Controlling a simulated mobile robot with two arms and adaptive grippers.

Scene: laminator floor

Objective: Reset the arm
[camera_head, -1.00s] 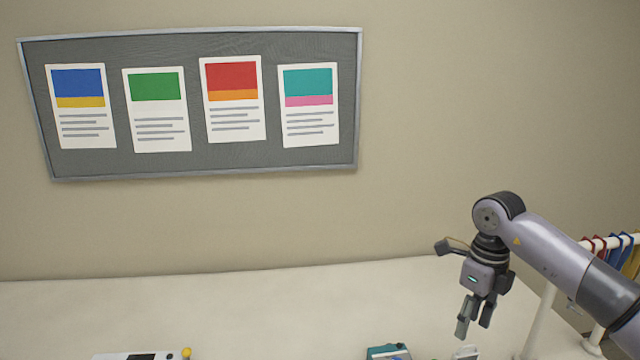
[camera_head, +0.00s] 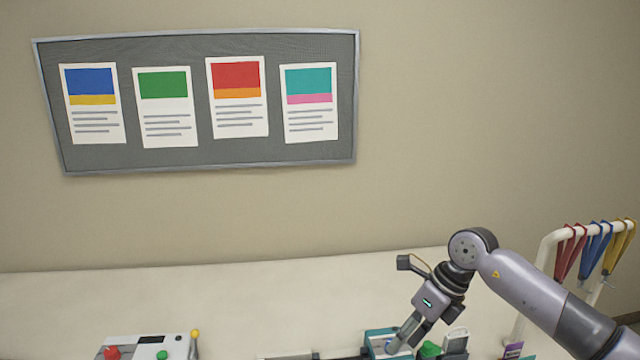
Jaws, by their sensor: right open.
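My right arm comes in from the right side of the head view. Its gripper (camera_head: 405,337) points down and to the left, low over the near part of the table. The gripper is open, with its fingertips over or beside a teal device (camera_head: 376,338) at the bottom edge; I cannot tell whether they touch it. I see nothing held between the fingers. My left arm and left gripper are not in view.
A white table (camera_head: 200,300) runs along the wall. A white control box (camera_head: 150,346) with red and green buttons stands at the lower left. A white rack (camera_head: 546,262) with red, blue and yellow lanyards stands at right. The table's middle is clear.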

